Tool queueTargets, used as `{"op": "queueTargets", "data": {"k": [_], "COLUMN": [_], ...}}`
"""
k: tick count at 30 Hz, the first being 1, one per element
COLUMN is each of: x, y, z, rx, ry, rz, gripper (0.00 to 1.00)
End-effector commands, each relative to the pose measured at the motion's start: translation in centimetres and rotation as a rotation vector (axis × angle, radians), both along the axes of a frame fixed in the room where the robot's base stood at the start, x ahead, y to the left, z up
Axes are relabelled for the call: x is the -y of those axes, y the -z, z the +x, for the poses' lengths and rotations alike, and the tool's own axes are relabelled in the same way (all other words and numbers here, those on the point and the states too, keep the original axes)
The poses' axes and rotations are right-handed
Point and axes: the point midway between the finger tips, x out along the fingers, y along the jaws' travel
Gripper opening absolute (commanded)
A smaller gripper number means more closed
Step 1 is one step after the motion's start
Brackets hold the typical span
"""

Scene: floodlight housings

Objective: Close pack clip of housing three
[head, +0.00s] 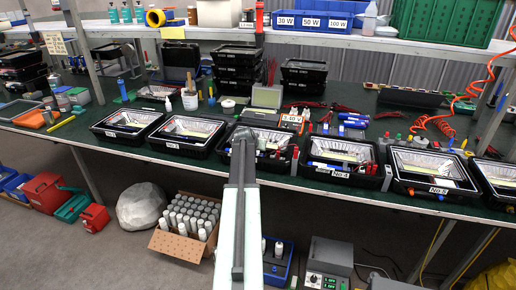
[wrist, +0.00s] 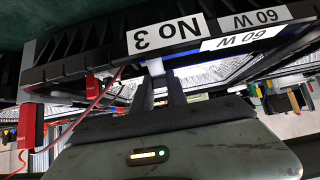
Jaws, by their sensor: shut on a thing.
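Housing three (wrist: 85,55) is a black finned case whose label "No 3" appears upside down in the wrist view, beside two "60 W" labels. In the head view, housing three (head: 284,165) stands open in the middle of the row, partly hidden by my arm. My gripper (wrist: 160,82) is at its front edge, below the "No 3" label in the wrist picture. The fingers are shut on a small pale piece (wrist: 155,67), which looks like the pack clip. The fingers hide most of it. In the head view my gripper (head: 243,138) reaches over the housing's front.
Housing two (head: 172,147) is on the left, and housing four (head: 341,175) is close on the right. In the wrist view, red parts (wrist: 30,128) and a red wire (wrist: 95,108) lie to the left of my fingers. A shelf (head: 300,37) spans above the bench.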

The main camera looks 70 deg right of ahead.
Motion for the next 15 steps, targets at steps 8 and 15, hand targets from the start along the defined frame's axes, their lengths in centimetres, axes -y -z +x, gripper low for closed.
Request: {"op": "queueTargets", "data": {"k": [8, 15], "x": [0.01, -0.34], "y": [-0.02, -0.43], "z": [0.01, -0.03], "rx": [0.0, 0.0], "ry": [0.0, 0.0], "rz": [-0.001, -0.001], "gripper": [0.4, 0.4]}}
